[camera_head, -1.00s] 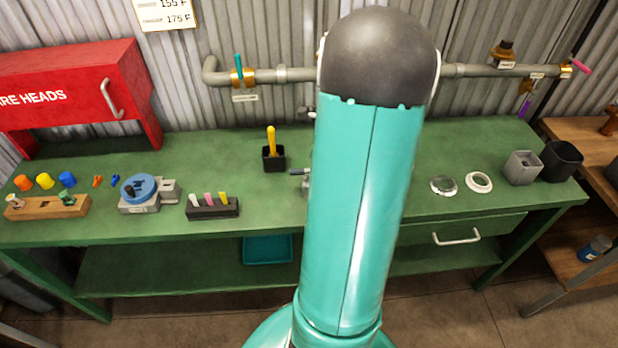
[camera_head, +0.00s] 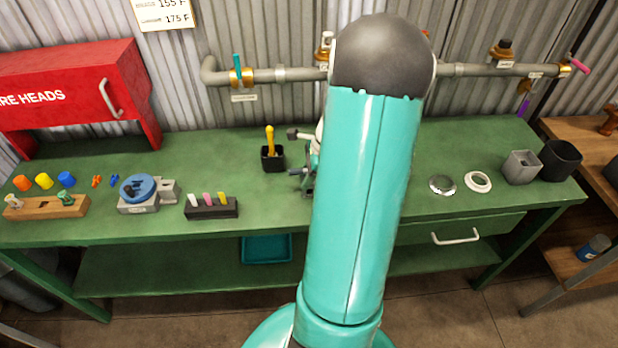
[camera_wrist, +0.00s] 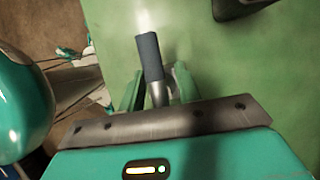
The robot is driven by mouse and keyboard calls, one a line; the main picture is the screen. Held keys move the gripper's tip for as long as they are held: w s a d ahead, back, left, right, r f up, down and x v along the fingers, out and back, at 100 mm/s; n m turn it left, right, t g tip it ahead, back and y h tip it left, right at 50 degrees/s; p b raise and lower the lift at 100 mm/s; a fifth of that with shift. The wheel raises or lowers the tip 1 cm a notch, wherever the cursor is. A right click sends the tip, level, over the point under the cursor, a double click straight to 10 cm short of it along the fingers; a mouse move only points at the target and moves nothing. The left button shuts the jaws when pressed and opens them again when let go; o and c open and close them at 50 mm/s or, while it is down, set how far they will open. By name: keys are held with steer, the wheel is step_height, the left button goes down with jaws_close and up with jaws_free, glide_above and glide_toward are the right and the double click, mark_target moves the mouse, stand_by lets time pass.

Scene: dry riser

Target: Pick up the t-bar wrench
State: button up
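In the wrist view, a bar with a dark grey sleeve (camera_wrist: 150,58) and bare metal at both ends lies between the fingers of my gripper (camera_wrist: 158,80); it looks like the t-bar wrench, but no crossbar can be made out. The green fingers stand apart on either side of it, with a gap visible on the left; contact on the right is unclear. In the head view, my gripper (camera_head: 309,165) shows only partly beside my arm, low over the middle of the green bench (camera_head: 250,215). A small dark part is visible there, and my arm hides the rest.
A black cup with a yellow-handled tool (camera_head: 270,152) stands just left of my gripper. A black block with coloured tabs (camera_head: 211,208) and a blue-topped fixture (camera_head: 140,192) sit farther left. Two rings (camera_head: 443,185) and grey and black cups (camera_head: 522,167) stand right. Pipes run behind.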

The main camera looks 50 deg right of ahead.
jaws_close()
steer(key=shift+r, duration=0.1)
